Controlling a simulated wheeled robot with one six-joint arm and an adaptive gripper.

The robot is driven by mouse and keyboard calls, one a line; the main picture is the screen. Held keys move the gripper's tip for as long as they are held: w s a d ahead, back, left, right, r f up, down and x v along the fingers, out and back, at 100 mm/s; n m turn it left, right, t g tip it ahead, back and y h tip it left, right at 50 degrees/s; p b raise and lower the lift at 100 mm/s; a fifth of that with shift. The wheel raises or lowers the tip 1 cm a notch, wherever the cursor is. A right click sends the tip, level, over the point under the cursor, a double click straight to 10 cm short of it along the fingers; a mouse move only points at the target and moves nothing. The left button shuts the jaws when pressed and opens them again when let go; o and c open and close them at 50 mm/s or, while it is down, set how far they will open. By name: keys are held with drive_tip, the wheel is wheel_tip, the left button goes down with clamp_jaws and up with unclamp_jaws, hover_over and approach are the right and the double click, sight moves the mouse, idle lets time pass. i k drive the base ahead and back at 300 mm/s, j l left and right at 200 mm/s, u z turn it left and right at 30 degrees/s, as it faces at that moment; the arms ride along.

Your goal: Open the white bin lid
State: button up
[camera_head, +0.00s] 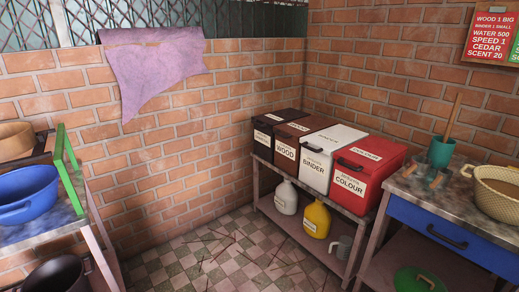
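The white bin (317,172) stands on a low shelf unit in the corner, labelled BINDER. Its white lid (338,136) lies flat on top and looks closed, with a dark handle (314,150) near the front edge. A brown bin labelled WOOD (286,153) stands close on its left and a red bin labelled COLOUR (358,190) close on its right. My gripper is not in view.
A black bin (264,138) stands at the row's left end. A white jug (286,197) and a yellow jug (316,219) are on the lower shelf. A drawer table (432,196) stands right. The tiled floor (215,262) is open, with thin sticks scattered on it.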

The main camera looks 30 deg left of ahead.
sight(326, 141)
drive_tip(key=u, duration=1)
drive_tip(key=i+j+z, duration=0.1)
drive_tip(key=j, duration=0.2)
drive_tip(key=i+j+z, duration=0.1)
drive_tip(key=j, duration=0.25)
drive_tip(key=i+j+z, duration=0.1)
drive_tip(key=j, duration=0.25)
drive_tip(key=i+j+z, duration=0.1)
drive_tip(key=j, duration=0.25)
